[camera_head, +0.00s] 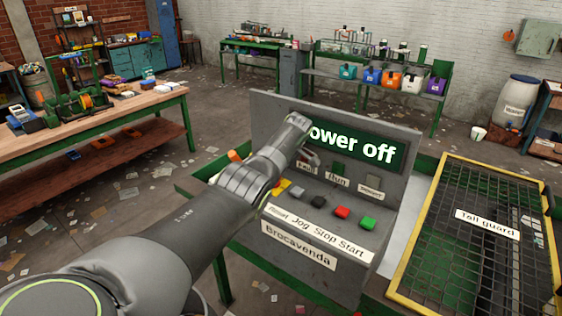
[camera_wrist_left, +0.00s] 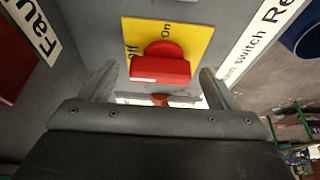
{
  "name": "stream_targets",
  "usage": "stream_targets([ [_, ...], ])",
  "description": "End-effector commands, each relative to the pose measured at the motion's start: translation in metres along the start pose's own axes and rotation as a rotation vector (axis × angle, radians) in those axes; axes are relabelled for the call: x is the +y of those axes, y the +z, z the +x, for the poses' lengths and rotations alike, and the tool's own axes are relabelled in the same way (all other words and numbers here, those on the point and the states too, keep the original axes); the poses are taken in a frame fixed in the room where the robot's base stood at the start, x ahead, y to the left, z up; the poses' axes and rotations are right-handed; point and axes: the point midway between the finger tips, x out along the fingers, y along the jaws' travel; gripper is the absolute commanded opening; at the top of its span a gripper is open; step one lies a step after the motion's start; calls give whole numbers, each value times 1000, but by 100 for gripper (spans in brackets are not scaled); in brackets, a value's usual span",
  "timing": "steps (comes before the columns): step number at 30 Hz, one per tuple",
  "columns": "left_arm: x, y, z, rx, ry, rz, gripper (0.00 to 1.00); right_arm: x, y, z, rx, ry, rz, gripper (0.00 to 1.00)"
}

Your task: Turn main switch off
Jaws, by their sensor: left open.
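The main switch (camera_wrist_left: 160,68) shows in the left wrist view as a red knob with a grip bar on a yellow plate (camera_wrist_left: 196,38) marked "Off" and "On". The bar lies across the picture. My left gripper (camera_wrist_left: 158,82) is open, with one finger on each side of the knob; I cannot tell whether either finger touches it. In the head view my left arm reaches to the grey control panel (camera_head: 265,115) and hides the switch. The green display (camera_head: 350,143) reads "ower off", its first letter covered by my arm. My right gripper is not in view.
The panel carries a red stop button (camera_head: 342,212), a green start button (camera_head: 367,222) and several lamps close to my arm. A yellow-framed mesh guard (camera_head: 420,225) stands at the right. A workbench (camera_head: 150,105) is at the left.

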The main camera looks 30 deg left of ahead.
Motion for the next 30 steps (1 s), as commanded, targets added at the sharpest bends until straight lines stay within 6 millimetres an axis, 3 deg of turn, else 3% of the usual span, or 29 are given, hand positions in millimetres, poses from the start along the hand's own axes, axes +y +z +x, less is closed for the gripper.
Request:
stream_targets([
  [8,1,1,-34,1,6,0,82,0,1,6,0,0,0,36],
  [21,1,1,-138,0,5,-1,82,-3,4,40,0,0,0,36],
  [30,0,0,-170,0,0,0,82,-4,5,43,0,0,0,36],
])
